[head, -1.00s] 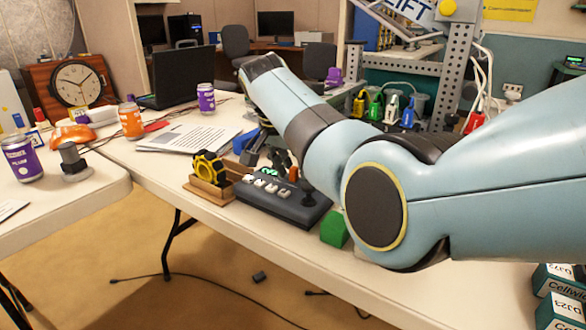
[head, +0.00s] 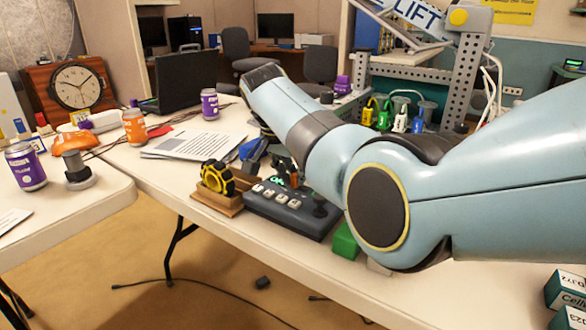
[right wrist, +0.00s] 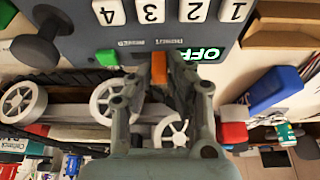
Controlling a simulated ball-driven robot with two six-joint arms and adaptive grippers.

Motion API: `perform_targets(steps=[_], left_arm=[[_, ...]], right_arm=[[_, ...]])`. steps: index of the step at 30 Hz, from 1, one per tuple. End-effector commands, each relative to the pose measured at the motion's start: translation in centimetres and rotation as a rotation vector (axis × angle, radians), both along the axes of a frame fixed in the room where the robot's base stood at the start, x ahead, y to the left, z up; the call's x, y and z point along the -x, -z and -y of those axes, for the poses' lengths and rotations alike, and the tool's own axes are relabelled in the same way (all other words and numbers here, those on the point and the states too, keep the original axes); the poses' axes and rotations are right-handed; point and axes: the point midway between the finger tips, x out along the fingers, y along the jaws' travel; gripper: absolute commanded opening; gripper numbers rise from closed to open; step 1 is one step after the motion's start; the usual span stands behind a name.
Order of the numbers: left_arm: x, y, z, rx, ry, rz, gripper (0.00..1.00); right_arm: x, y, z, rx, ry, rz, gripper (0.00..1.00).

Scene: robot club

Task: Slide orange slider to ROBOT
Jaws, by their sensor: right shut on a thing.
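The dark grey control box (head: 285,212) stands near the front edge of the table, with several white numbered buttons, a black joystick and a green display. The orange slider (right wrist: 159,68) stands up from the box beside the display, between my fingertips. The slider's track labels are too small to read. My left gripper is not in view.
A yellow-and-black wheel in a wooden holder (head: 217,204) stands just left of the box. A green block (head: 345,241) is at its right. Papers (head: 193,143), a purple can (head: 210,104) and an orange can (head: 134,127) lie farther back. White wheels (right wrist: 112,102) show near the gripper.

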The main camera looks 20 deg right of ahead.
Motion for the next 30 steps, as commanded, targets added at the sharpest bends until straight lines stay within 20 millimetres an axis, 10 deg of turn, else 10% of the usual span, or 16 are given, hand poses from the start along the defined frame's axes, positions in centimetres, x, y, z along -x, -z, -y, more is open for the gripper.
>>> perform_targets(steps=[5, 6, 11, 20, 30], left_arm=[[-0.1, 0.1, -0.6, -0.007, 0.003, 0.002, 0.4], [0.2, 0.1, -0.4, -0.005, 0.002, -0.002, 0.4], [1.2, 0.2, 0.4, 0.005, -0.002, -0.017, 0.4], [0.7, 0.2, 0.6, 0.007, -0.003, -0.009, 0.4], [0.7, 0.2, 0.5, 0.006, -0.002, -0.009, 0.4]], right_arm=[[-0.4, -0.1, -0.5, -0.01, -0.008, 0.016, 0.0], [-0.4, -0.1, -0.5, -0.01, -0.008, 0.016, 0.2], [-0.4, -0.1, -0.4, -0.009, -0.006, 0.015, 0.38], [-0.2, -0.5, -0.5, -0.008, -0.006, 0.014, 0.38], [1.0, -5.5, -2.3, -0.009, -0.008, 0.016, 0.38]])
